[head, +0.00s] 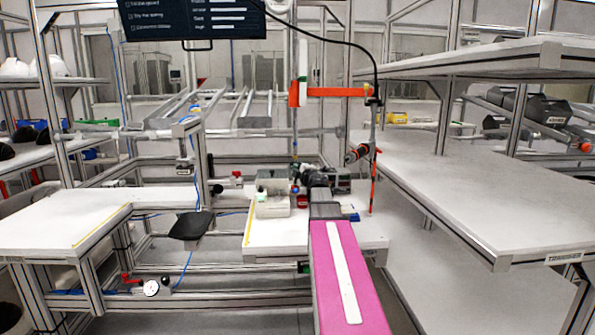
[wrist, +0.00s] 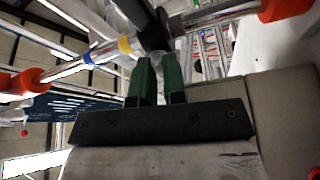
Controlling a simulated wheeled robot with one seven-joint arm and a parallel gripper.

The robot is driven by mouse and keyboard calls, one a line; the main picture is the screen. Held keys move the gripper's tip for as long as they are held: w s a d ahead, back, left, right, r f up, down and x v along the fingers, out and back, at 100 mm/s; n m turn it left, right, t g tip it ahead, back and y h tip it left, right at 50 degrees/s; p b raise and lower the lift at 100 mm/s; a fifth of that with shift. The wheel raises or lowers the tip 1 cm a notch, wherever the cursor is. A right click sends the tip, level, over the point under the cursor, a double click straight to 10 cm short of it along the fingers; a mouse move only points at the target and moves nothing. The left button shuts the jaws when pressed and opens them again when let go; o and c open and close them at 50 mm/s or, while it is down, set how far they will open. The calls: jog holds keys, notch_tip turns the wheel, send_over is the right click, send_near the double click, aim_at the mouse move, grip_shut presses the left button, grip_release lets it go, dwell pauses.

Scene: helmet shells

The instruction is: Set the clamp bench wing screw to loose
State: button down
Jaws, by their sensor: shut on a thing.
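In the wrist view the two green fingers of my gripper (wrist: 158,62) are close together, with their tips at a black part (wrist: 146,22) that looks like the wing screw. They are shut on it. The black part sits across a metal rod (wrist: 212,16) with blue and yellow bands and orange ends. Its exact angle is hard to tell. In the head view my gripper (head: 312,172) is small and dark at the work bench (head: 277,236), beyond my pink arm. The screw cannot be made out there.
A grey box (head: 272,207) stands on the bench left of my gripper. An orange bar (head: 335,92) on an upright stands behind. A black tool with an orange end (head: 357,153) hangs to the right. A long white table (head: 470,180) fills the right side.

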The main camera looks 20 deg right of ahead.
jog(key=shift+w+m+t+h, duration=0.1)
jog(key=shift+m+t+h, duration=0.2)
jog(key=shift+m+t, duration=0.85)
jog(key=shift+m+g, duration=0.45)
jog(key=shift+m, duration=0.2)
jog(key=c, duration=1.2)
grip_release()
jog(key=shift+f, duration=0.1)
jog(key=shift+v, duration=3.75)
jog(key=shift+o, duration=0.4)
